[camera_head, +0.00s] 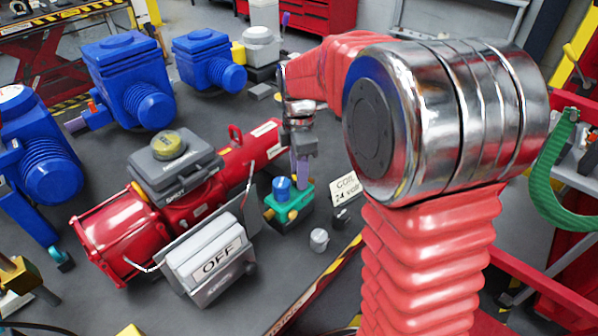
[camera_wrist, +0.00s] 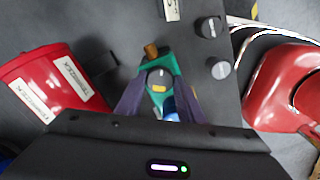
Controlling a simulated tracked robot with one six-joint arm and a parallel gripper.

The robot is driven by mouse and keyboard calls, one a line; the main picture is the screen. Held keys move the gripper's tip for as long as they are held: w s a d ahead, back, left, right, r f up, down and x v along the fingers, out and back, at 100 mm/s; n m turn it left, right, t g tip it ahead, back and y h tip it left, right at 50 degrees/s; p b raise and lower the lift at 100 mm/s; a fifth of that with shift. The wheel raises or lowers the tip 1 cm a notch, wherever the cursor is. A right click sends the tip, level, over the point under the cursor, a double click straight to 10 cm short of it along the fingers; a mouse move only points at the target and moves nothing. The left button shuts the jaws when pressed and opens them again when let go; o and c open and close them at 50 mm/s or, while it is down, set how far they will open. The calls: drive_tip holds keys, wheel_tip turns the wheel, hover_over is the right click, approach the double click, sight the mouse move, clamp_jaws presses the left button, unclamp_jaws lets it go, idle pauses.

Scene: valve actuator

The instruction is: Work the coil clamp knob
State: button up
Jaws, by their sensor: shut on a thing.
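A small green valve block (camera_head: 290,204) with brass fittings and a blue cylinder (camera_head: 281,189) on top stands on the dark bench beside the red actuator. In the wrist view, the green block (camera_wrist: 178,63) shows a grey-topped knob (camera_wrist: 160,74) with a white mark, which I take as the coil clamp knob. My gripper (camera_head: 303,178) points down at the block's back right side. Its purple fingers flank the knob closely in the wrist view (camera_wrist: 160,92), shut on it. The exact contact is partly hidden, and the knob is hard to tell apart in the head view.
The red actuator (camera_head: 237,155) with a grey OFF box (camera_head: 212,262) lies close to the left. A coil sign (camera_head: 345,188) and a loose grey knob (camera_head: 319,240) stand on the right. Blue actuators (camera_head: 125,80) are behind. A striped bench edge is in front.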

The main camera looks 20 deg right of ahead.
drive_tip(key=m, duration=0.5)
drive_tip(key=shift+m, duration=0.3)
idle(0.4)
drive_tip(key=o, duration=1.1)
drive_tip(key=shift+c, duration=0.2)
drive_tip(key=shift+r, duration=0.1)
wheel_tip(320, 180, up, 14)
drive_tip(key=shift+f, duration=0.2)
